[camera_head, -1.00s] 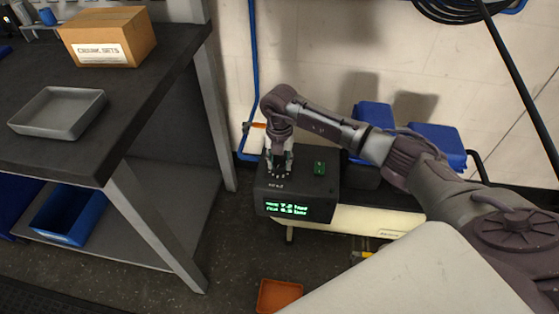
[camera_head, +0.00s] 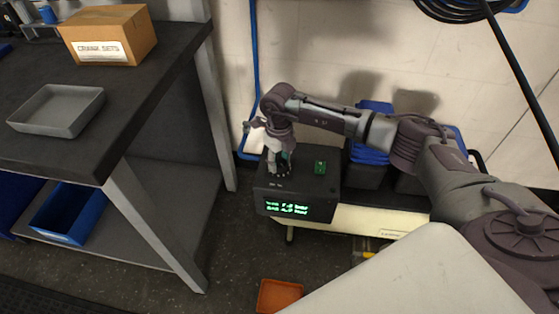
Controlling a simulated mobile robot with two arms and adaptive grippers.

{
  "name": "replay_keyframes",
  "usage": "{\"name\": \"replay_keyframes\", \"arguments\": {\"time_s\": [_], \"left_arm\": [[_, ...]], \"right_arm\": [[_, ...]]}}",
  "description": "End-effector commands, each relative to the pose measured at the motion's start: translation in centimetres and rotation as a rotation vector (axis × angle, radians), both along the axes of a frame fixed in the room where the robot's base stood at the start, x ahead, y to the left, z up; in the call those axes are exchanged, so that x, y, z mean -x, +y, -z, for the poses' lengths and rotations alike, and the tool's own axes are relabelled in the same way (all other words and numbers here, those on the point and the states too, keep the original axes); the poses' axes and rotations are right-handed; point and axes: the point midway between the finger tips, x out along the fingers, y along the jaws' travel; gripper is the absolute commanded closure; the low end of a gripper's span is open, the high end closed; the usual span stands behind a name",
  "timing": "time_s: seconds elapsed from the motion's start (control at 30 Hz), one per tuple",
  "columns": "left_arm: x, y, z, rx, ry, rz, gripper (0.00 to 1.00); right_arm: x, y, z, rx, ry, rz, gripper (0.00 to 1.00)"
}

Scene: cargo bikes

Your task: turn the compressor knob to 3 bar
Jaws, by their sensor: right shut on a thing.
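The compressor's dark control box (camera_head: 297,190) stands on the compressor at the middle of the head view. Its front display (camera_head: 287,208) glows green, but the text is too blurred to read for sure. My right gripper (camera_head: 279,170) points down onto the left part of the box top and is shut on the knob, which is mostly hidden by the fingers. Small white marks show on the top in front of the gripper. A green button or switch (camera_head: 319,167) sits to the right of the gripper. My left gripper is out of view.
A workbench (camera_head: 150,95) with a grey tray (camera_head: 58,132) and a cardboard box (camera_head: 107,35) stands at left. Blue bins (camera_head: 374,145) stand behind my right arm. An orange tray (camera_head: 279,296) lies on the floor. A blue hose (camera_head: 255,60) runs down the wall.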

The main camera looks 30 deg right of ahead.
Motion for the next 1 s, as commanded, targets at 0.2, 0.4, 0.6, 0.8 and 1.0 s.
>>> {"name": "replay_keyframes", "arguments": {"time_s": [0.2,0.4,0.6,0.8,1.0], "left_arm": [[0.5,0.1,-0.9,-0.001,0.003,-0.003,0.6],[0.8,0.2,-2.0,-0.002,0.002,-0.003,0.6],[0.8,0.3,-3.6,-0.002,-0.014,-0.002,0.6],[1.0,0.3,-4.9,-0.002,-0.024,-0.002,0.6],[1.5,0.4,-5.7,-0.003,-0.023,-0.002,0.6]], "right_arm": [[-0.1,0.0,0.0,0.001,-0.004,-0.206,0.94],[-0.1,0.1,0.0,0.0,-0.005,-0.395,0.94],[-0.1,0.1,-0.1,0.001,-0.006,-0.574,0.94],[0.0,0.2,-0.1,0.0,-0.005,-0.719,0.94],[0.0,0.2,-0.1,0.001,-0.005,-0.818,0.94]]}}
